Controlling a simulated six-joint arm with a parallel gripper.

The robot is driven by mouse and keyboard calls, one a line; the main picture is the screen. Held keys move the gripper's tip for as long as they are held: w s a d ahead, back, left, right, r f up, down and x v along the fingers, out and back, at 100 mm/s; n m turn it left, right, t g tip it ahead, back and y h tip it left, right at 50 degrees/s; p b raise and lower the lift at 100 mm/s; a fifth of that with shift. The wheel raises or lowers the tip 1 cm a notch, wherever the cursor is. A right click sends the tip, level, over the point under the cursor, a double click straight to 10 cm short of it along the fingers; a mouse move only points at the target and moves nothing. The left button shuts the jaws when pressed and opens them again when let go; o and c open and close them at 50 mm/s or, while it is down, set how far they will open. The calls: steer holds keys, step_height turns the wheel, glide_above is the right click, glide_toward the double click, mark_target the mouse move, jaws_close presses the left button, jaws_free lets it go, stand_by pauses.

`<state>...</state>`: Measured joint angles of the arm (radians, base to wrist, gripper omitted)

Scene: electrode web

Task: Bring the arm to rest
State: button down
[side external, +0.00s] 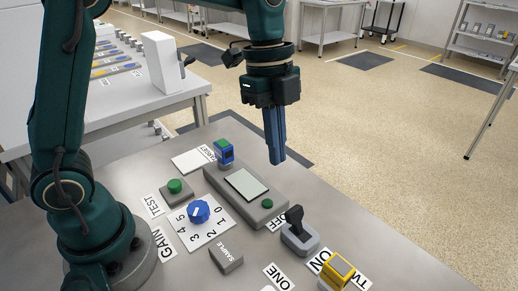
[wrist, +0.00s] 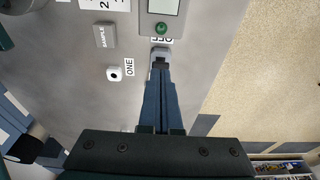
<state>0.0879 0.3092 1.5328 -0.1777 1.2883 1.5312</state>
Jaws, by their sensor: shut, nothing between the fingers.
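My gripper (side external: 277,160) is shut and empty, with its blue fingers pointing down. In the side view it hangs above the grey bench, behind the grey panel box (side external: 225,185) with its pale screen. In the wrist view my gripper (wrist: 161,72) shows its fingers pressed together, their tips overlapping the grey base of the black-lever switch (wrist: 160,54). That switch (side external: 299,238) stands on the bench to the right of the panel box in the side view, apart from the fingers. No object is held.
Around the bench are a blue dial (side external: 198,212), a green TEST button (side external: 175,187), a blue-and-green block (side external: 224,152) by the target card, a SAMPLE block (side external: 226,258) and a yellow device (side external: 339,271). A white ONE button (wrist: 115,73) also shows. The air around my gripper looks clear.

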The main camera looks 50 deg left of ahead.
steer(key=shift+r, duration=0.1)
steer(key=s+a+r+n+t, duration=0.3)
steer(key=s+r+n, duration=0.1)
steer(key=s+r, duration=0.15)
steer(key=s+a+f+n+t+y, duration=0.2)
steer(key=s+f+n, duration=0.3)
steer(key=n, duration=0.9)
steer(key=shift+s+a+t, duration=0.3)
steer(key=shift+s+a, duration=0.25)
steer(key=shift+s, duration=0.35)
